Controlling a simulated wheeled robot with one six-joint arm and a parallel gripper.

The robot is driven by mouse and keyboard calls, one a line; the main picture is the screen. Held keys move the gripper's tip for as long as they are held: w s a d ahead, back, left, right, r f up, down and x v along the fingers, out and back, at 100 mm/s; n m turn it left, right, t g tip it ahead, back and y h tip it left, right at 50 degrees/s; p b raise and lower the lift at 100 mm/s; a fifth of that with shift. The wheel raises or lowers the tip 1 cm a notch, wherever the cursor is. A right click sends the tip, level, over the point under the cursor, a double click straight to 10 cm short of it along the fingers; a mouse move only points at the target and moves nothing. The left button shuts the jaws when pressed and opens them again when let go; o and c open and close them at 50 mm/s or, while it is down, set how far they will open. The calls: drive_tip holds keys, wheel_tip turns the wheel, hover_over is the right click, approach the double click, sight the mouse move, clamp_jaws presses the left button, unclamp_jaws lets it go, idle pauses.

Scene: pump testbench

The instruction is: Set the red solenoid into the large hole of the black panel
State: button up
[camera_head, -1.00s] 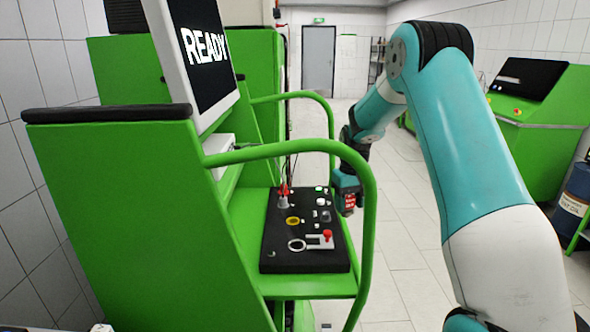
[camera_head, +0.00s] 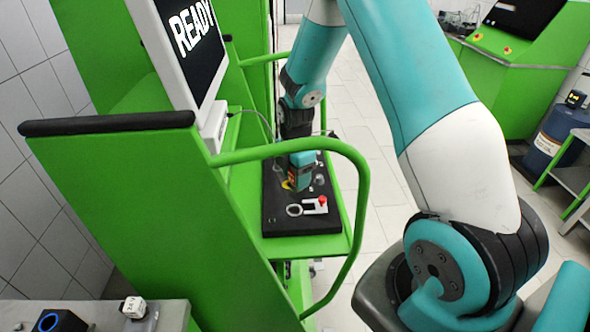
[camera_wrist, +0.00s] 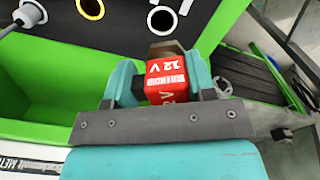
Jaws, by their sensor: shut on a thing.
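My gripper (camera_wrist: 163,78) is shut on the red solenoid (camera_wrist: 168,88), a block marked "12 V" with a brownish end facing the panel. In the wrist view the black panel (camera_wrist: 110,28) lies past the solenoid, at the top. The solenoid looks apart from the panel. In the head view my gripper (camera_head: 301,176) is over the upper part of the panel (camera_head: 300,226) and hides part of it. Only a bit of red shows there.
A green curved rail (camera_head: 365,200) runs along the bench's right side. A monitor reading READY (camera_head: 185,40) stands at left. A whitish cylinder (camera_wrist: 28,14) stands at the wrist view's upper left.

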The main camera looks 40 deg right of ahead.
drive_tip(key=shift+w+a+f+b, duration=0.1)
drive_tip(key=shift+a+f+b, duration=0.15)
drive_tip(key=shift+f, duration=0.2)
drive_tip(key=shift+a+f+b, duration=0.1)
drive_tip(key=shift+f+b, duration=0.15)
drive_tip(key=shift+f, duration=0.15)
wheel_tip(320, 180, down, 6)
drive_tip(key=b, duration=0.4)
drive_tip(key=shift+r, duration=0.25)
drive_tip(key=shift+f, duration=0.1)
drive_tip(key=shift+w+d, duration=0.1)
drive_tip(key=shift+d, duration=0.05)
drive_tip(key=shift+f+b, duration=0.6)
drive_tip(key=shift+f, duration=0.2)
idle(0.4)
drive_tip(key=o, duration=1.3)
drive_tip(key=shift+c, duration=0.2)
